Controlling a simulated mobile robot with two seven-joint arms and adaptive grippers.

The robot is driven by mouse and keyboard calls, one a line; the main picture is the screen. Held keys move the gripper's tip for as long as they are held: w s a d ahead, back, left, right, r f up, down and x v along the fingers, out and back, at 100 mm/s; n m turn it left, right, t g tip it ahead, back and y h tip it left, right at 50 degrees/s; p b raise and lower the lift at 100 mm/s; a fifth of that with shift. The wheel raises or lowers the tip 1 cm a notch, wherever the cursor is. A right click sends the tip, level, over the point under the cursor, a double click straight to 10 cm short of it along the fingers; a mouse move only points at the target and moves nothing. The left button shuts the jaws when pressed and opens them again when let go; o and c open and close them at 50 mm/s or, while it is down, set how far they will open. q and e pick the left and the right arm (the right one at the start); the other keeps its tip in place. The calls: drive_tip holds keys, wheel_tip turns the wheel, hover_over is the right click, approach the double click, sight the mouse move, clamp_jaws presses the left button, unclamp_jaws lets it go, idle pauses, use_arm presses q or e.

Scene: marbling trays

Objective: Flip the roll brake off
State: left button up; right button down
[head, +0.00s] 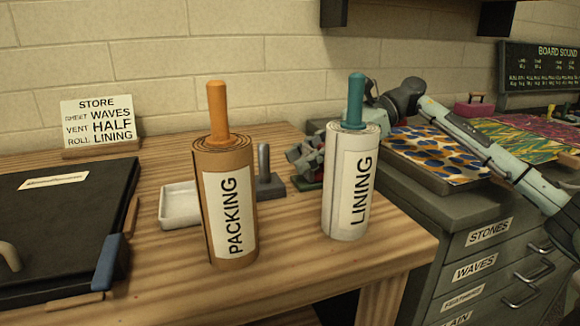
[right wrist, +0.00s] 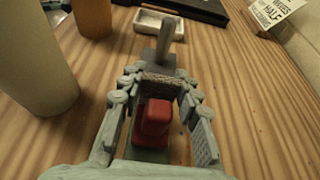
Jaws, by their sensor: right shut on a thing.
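A small grey block with an upright grey lever (head: 264,165) stands on the table between the PACKING and LINING rolls. In the right wrist view the lever (right wrist: 165,42) rises just beyond my fingers. My right gripper (head: 300,160) is low over the table behind the LINING roll, which partly hides it. In the right wrist view its fingers (right wrist: 160,85) flank a red block (right wrist: 155,118) on a green base, and it is shut on this block. I cannot tell from a label which piece is the roll brake. My left gripper is not in view.
The brown PACKING roll (head: 216,185) and white LINING roll (head: 335,205) stand upright near the front. A white dish (head: 178,207), a black case (head: 60,225) and a STORE card (head: 98,122) are left. A drawer cabinet (head: 470,215) with patterned trays stands right. The front-right tabletop is clear.

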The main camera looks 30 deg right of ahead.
drive_tip(key=shift+d, duration=0.4)
drive_tip(key=c, duration=1.4)
unclamp_jaws()
drive_tip(key=shift+o, duration=0.2)
drive_tip(key=shift+s+d, duration=0.15)
drive_tip(key=v, duration=1.2)
drive_tip(key=shift+s, duration=0.1)
